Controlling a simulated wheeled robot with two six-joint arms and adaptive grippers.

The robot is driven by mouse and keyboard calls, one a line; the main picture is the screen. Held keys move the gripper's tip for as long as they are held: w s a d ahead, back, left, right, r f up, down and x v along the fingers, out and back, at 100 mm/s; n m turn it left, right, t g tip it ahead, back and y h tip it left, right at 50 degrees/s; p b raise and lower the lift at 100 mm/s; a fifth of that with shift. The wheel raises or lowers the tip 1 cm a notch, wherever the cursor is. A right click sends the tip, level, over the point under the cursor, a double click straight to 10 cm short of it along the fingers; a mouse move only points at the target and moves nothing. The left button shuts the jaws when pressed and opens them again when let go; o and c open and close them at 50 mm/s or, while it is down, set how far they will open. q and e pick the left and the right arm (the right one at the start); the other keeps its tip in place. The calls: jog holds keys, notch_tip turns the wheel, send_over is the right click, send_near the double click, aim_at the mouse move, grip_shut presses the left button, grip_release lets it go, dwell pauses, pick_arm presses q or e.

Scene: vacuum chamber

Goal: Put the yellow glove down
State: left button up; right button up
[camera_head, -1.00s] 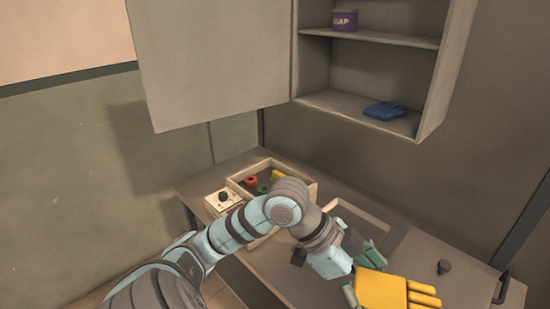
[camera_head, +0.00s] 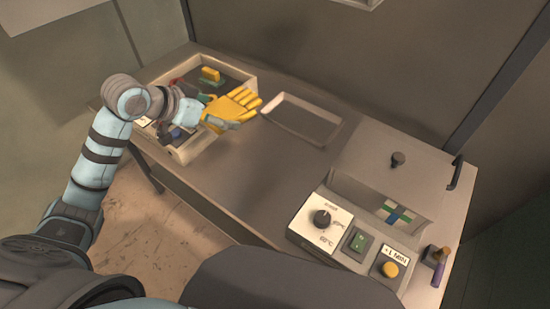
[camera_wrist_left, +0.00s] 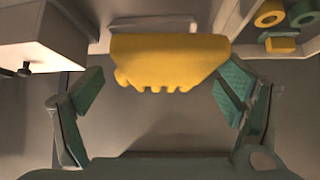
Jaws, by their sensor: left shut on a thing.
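The yellow glove (camera_head: 238,104) is in my left gripper (camera_head: 217,122), above the table between the bin and the shallow tray in the head view. Its fingers point up and right there. In the left wrist view the glove (camera_wrist_left: 170,62) lies across the space between the two green-padded fingers of the left gripper (camera_wrist_left: 158,110). The fingers look wide apart around it. Its height above the table is hard to tell. My right gripper is not in view.
The bin (camera_head: 240,72) at the back left holds several small parts, including a yellow block (camera_head: 210,74). The shallow tray (camera_head: 302,118) looks empty. A lidded chamber (camera_head: 390,165) and a control panel (camera_head: 325,222) with a dial stand at right. The table's middle (camera_head: 250,170) is clear.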

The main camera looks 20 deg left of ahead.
pick_arm(q)
jog(key=shift+n+y, duration=0.6)
jog(key=shift+n, duration=0.1)
jog(key=a+f, duration=0.1)
jog(key=w+a+f, duration=0.1)
jog(key=w+f+b, duration=0.1)
jog(key=f, duration=0.1)
jog(key=shift+a+f, duration=0.1)
jog(key=shift+a, duration=0.3)
jog(key=b, duration=0.5)
send_near(233, 163)
jog(key=x, duration=0.5)
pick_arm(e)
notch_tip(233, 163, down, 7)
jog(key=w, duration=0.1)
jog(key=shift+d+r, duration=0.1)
pick_arm(q)
jog(key=shift+f, duration=0.15)
jog(key=o, duration=1)
jog(key=shift+c, duration=0.2)
jog(key=shift+s+a+r+p, duration=0.15)
jog(key=shift+r+p, duration=0.2)
jog(key=shift+r, duration=0.1)
jog(key=p+v, duration=0.3)
jog(key=v, duration=0.8)
jog(key=shift+s+p, duration=0.2)
jog(key=shift+p, duration=0.15)
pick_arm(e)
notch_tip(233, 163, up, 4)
